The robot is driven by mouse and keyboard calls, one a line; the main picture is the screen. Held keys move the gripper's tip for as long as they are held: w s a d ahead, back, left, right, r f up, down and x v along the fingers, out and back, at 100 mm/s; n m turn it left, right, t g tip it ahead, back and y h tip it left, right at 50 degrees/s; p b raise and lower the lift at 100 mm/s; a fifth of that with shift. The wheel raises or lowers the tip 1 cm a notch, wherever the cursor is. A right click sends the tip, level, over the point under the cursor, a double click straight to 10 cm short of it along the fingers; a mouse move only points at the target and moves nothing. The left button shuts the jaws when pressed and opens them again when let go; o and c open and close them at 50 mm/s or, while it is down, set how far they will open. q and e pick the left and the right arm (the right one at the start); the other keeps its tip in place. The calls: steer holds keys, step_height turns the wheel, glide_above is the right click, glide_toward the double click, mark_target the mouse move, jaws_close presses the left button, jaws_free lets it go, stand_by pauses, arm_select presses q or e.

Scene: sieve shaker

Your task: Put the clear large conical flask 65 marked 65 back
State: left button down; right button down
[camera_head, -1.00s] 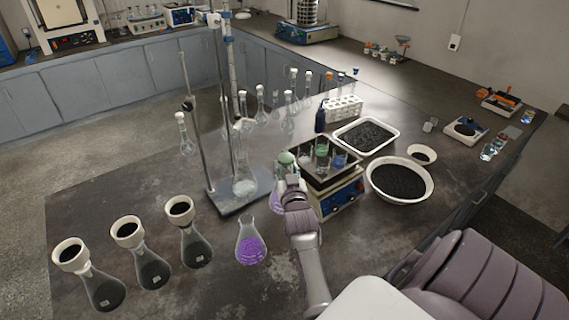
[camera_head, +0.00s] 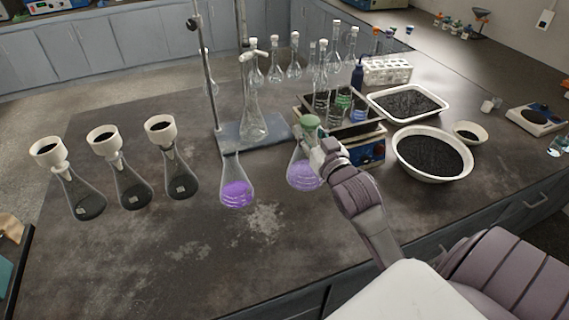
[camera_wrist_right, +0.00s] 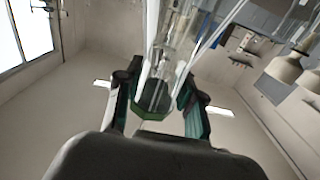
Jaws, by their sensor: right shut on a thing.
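A clear conical flask with purple liquid (camera_head: 303,177) and a green stopper (camera_head: 308,122) is at my right gripper (camera_head: 318,146), in front of the hotplate-like device. My right gripper is shut on this flask near its neck. The right wrist view shows the two fingers (camera_wrist_right: 158,100) on either side of a dark green part and clear glass. No number is readable on the flask. I cannot tell whether its base touches the table. A second flask with purple liquid (camera_head: 236,188) stands to its left, open at the top. My left gripper is not in view.
A stand base (camera_head: 262,136) carries a clear flask (camera_head: 253,115). The device (camera_head: 368,152) bears small beakers. A round bowl (camera_head: 432,153) and white tray (camera_head: 410,100) lie right. The front table is bare.

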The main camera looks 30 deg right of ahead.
steer(key=w+a+f+p, duration=0.1)
steer(key=w+a+f, duration=0.1)
steer(key=w+f, duration=0.7)
steer(key=shift+w+f, duration=0.35)
steer(key=shift+w, duration=0.1)
steer(key=shift+f, duration=0.1)
steer(key=c, duration=1.2)
jaws_free()
steer(key=shift+f, duration=0.15)
steer(key=o, duration=0.5)
